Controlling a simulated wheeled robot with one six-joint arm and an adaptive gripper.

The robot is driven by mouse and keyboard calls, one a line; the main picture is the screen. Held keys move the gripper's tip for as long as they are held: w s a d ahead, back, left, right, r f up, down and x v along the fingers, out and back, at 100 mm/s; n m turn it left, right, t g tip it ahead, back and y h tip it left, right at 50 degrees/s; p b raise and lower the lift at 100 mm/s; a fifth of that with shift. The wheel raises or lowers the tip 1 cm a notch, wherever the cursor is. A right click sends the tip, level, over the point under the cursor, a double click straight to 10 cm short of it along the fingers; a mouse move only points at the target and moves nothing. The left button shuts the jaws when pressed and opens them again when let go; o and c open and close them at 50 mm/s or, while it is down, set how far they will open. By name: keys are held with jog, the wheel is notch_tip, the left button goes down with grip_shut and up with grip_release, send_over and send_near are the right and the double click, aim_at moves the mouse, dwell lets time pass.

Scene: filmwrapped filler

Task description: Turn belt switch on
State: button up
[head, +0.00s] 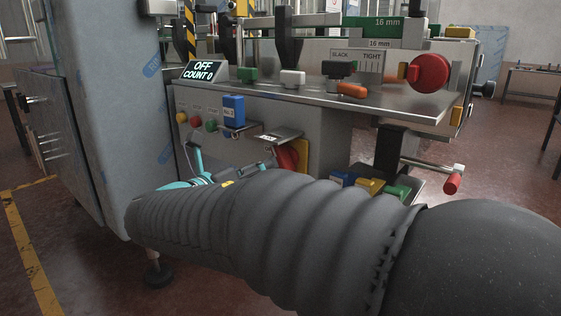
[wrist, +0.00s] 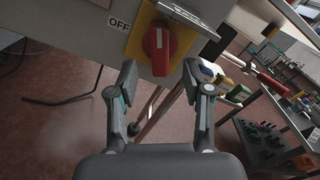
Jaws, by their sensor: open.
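The switch is a red rotary knob (wrist: 158,48) on a yellow plate (wrist: 138,40), with an "OFF" label (wrist: 118,23) to its left in the wrist view. The knob's grip bar stands about upright. In the head view the red knob (head: 288,157) shows on the front of the grey machine, partly covered by my arm. My gripper (wrist: 159,76) is open and empty, its two fingertips on either side of and just below the knob in the wrist view. I cannot tell whether they touch it. In the head view my gripper (head: 198,170) is mostly hidden behind my arm.
A display (head: 203,70) reads "OFF COUNT 0". A small metal shelf (head: 277,137) juts out above the knob. A blue box (head: 233,110) and small coloured buttons (head: 195,120) sit to its left. A red-ended crank (head: 452,183) sticks out at the right.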

aim_at(283, 159)
jog(key=shift+x, duration=3.1)
